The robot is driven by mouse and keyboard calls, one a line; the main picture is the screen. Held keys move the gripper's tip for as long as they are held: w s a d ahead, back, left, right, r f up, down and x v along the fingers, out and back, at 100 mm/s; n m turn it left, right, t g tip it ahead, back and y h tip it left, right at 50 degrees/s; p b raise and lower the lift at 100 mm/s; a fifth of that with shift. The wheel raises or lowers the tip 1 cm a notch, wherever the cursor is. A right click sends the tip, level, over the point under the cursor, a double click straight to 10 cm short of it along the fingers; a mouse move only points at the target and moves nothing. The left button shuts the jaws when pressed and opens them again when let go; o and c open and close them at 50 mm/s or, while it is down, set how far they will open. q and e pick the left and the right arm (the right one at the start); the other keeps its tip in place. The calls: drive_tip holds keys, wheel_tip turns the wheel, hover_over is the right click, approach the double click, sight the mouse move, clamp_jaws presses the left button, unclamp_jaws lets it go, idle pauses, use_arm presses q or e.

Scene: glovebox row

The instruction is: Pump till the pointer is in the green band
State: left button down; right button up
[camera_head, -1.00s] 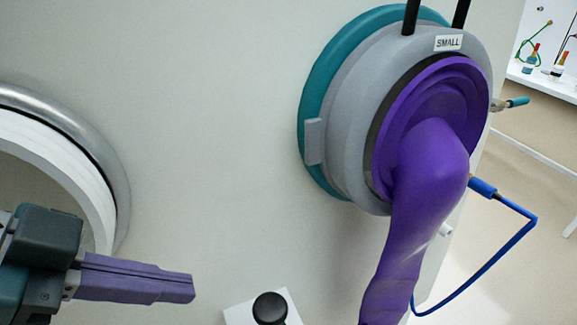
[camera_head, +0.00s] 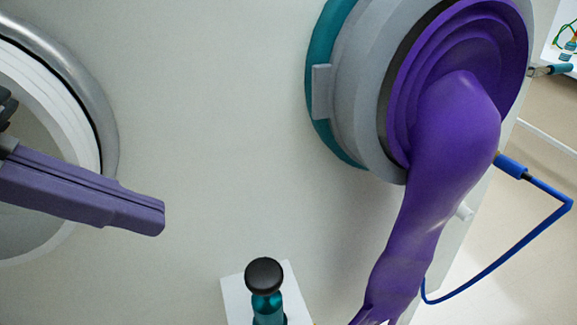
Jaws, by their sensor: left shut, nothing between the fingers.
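The pump (camera_head: 266,292) stands at the bottom middle of the head view, with a black round knob (camera_head: 264,274) on a teal body, against a white plate (camera_head: 236,299). Its lower part is cut off by the frame edge. No gauge, pointer or green band is in view. My left gripper (camera_head: 158,218) reaches in from the left with its purple fingers shut and empty. It is up and to the left of the pump knob, apart from it. My right gripper is not in view.
A purple glove (camera_head: 440,160) hangs from a round grey port (camera_head: 355,90) on the right. A blue hose (camera_head: 530,230) runs beside it. A metal-rimmed round opening (camera_head: 95,110) is at the left. The pale wall (camera_head: 220,120) between is bare.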

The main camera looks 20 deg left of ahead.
use_arm(q)
hover_over(272, 271)
drive_tip(key=s+a, duration=0.2)
wheel_tip(272, 271, down, 7)
drive_tip(key=shift+w+a+r, duration=0.1)
drive_tip(key=shift+w+a, duration=0.05)
wheel_tip(272, 271, down, 4)
drive_tip(key=shift+r, duration=0.25)
drive_tip(key=shift+f, duration=0.35)
wheel_tip(272, 271, down, 5)
drive_tip(key=b, duration=0.4)
drive_tip(key=shift+a+r, duration=0.1)
drive_tip(key=shift+a, duration=0.05)
